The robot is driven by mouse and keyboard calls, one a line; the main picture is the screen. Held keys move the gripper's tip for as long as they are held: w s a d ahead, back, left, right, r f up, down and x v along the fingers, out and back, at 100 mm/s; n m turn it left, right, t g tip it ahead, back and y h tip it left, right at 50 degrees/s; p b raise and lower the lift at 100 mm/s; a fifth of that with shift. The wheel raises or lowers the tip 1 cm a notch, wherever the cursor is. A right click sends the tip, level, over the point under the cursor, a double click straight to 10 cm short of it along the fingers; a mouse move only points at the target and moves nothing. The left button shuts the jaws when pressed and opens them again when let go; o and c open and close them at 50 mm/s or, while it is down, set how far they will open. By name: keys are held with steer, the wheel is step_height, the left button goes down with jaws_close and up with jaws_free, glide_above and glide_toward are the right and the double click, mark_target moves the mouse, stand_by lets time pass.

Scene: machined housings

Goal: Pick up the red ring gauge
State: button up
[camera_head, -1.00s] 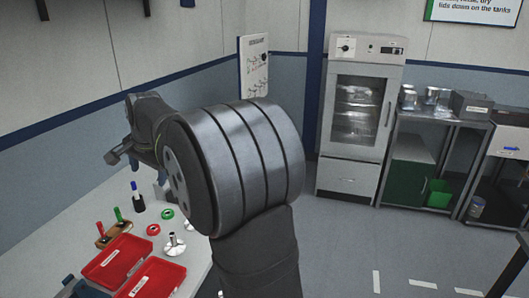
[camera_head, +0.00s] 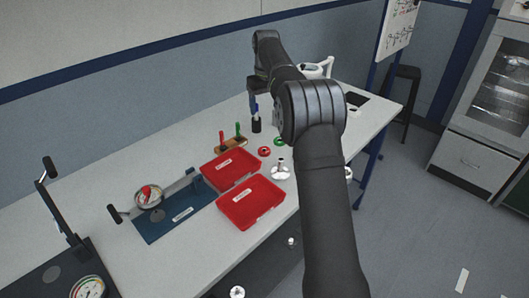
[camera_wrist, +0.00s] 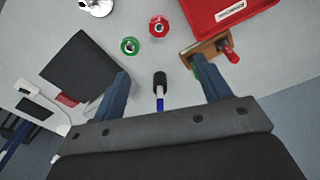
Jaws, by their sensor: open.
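The red ring gauge (camera_head: 264,151) lies on the bench between the wooden holder and the green ring. It also shows in the wrist view (camera_wrist: 158,27), top middle, ahead of my gripper and apart from it. The green ring gauge (camera_head: 279,141) lies beside it and shows in the wrist view (camera_wrist: 130,46) to its left. My gripper (camera_wrist: 162,84) is open and empty, its two blue fingers wide apart. A marker-like tool with a black end and blue part (camera_wrist: 159,92) shows between the fingers, apart from both. In the head view my arm hides part of the bench.
Two red trays (camera_head: 251,202) lie in front of the rings. A wooden holder (camera_head: 231,144) with red and green handled tools stands left of the red ring, close to my right finger in the wrist view. A shiny metal part (camera_head: 281,171) sits near the rings. A blue gauge fixture (camera_head: 170,208) lies further left.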

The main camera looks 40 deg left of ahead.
step_height(320, 180, down, 2)
steer(key=a+n, duration=0.1)
steer(key=n, duration=0.1)
glide_above(264, 151)
steer(key=shift+h, duration=0.3)
steer(key=f, duration=1.2)
steer(key=shift+w+a+f, duration=0.1)
steer(key=shift+w+a, duration=0.05)
steer(key=shift+a, duration=0.05)
steer(key=f, duration=0.5)
steer(key=shift+w+f, duration=0.1)
steer(key=shift+w, duration=0.1)
steer(key=c, duration=1.1)
steer(key=shift+c, duration=0.2)
